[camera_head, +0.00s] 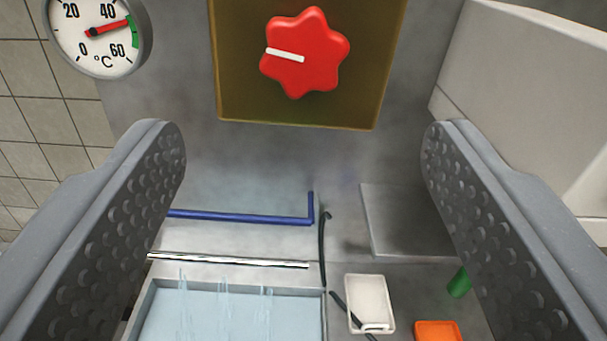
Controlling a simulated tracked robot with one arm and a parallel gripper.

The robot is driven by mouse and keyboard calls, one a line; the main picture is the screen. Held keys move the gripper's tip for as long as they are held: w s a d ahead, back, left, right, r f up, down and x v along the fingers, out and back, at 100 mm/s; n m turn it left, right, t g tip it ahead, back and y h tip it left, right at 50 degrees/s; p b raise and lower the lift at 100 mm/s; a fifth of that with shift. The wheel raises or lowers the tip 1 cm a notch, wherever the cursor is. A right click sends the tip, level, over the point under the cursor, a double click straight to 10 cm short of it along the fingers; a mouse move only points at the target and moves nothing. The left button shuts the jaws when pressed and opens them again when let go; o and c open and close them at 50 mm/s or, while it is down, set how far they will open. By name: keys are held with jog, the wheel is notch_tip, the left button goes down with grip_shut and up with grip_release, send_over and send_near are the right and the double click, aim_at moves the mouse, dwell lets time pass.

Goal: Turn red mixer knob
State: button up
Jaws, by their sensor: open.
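The red mixer knob (310,62) is at the top middle of the camera view. It is lobed like a star and has a white pointer mark that points left. It sits on a square dark yellow-brown plate (240,95) on the grey wall. My gripper (300,140) is open, with one dark grey dimpled finger on each side of the picture. Nothing is between the fingers, and the knob shows above and between their tips, not touched by either.
A round thermometer dial (100,58) with a red needle is at the upper left. Below are a blue pipe (245,217), a metal rod (230,261), a basin of water (220,310), a white tray (370,303), an orange object (438,332) and a green one (459,283). A light box-like block (530,90) stands right.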

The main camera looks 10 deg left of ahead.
jog(key=shift+v, duration=1.7)
jog(key=s+d+f+m+g+h+b, duration=0.1)
jog(key=s+d+f+m+h+b, duration=0.1)
jog(key=d+f, duration=0.4)
jog(key=s+d+f+m+g+h+b, duration=0.1)
jog(key=s+d+f+m+h+b, duration=0.1)
jog(key=s+d+f+b, duration=0.3)
jog(key=s+d+f+h, duration=0.1)
jog(key=d, duration=0.3)
jog(key=shift+s+d, duration=0.3)
jog(key=shift+d, duration=0.05)
dwell(2.3)
